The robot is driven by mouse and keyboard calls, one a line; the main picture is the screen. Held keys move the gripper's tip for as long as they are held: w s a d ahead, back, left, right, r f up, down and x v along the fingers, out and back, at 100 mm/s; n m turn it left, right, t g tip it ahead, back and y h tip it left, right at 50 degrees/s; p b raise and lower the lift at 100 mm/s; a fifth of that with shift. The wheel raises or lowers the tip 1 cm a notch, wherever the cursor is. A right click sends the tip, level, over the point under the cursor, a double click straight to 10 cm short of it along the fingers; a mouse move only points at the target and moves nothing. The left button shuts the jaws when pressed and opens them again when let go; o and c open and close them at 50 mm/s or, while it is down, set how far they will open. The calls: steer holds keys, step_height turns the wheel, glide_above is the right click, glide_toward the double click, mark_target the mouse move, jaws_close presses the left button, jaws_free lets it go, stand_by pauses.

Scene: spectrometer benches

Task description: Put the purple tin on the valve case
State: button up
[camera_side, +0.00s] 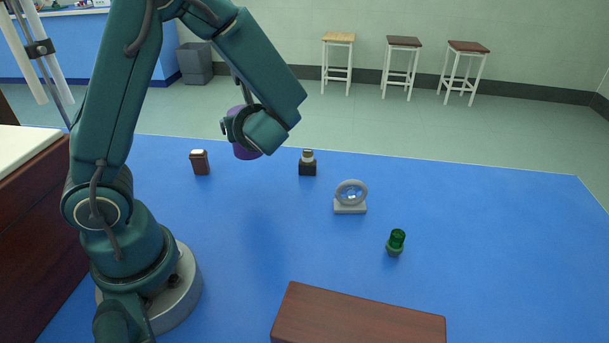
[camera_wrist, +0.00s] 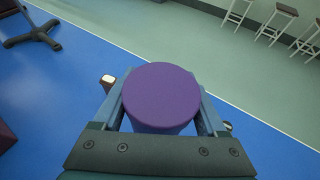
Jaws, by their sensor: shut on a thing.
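The purple tin (camera_side: 246,153) is held in the air above the far left part of the blue table. My gripper (camera_side: 242,127) is shut on it, with part of the gripper hiding the tin's middle in the side view. In the wrist view the tin's round purple top (camera_wrist: 161,95) fills the space between the two fingers. A long reddish-brown case (camera_side: 358,318) with a flat, bare top lies at the near edge of the side view, cut off by the frame; it looks like the valve case. The tin is well away from it.
On the blue table (camera_side: 500,220) stand a small brown block with a white top (camera_side: 200,162), a black-based piece (camera_side: 307,164), a ring-shaped lens on a stand (camera_side: 351,197) and a green glass piece (camera_side: 397,242). The table's right side is clear.

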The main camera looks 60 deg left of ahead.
steer(key=s+d+f+n+g+h, duration=0.3)
steer(key=s+d+n+g+h, duration=0.45)
steer(key=s+n+g, duration=0.65)
steer(key=d+r+n+g+h, duration=0.1)
steer(key=d+n+g+h, duration=0.2)
steer(key=d+n+h, duration=0.85)
steer(key=w+d+r+n+t+h, duration=0.7)
steer(key=w+d+r+n+t, duration=0.15)
steer(key=w+d+r, duration=0.4)
glide_above(379, 329)
steer(key=s+d, duration=0.1)
steer(key=s, duration=0.2)
steer(key=shift+y, duration=0.3)
steer(key=f, duration=0.7)
steer(key=shift+w+d, duration=0.1)
steer(key=shift+w, duration=0.15)
steer(key=shift+f, duration=2.05)
steer(key=shift+n, duration=0.3)
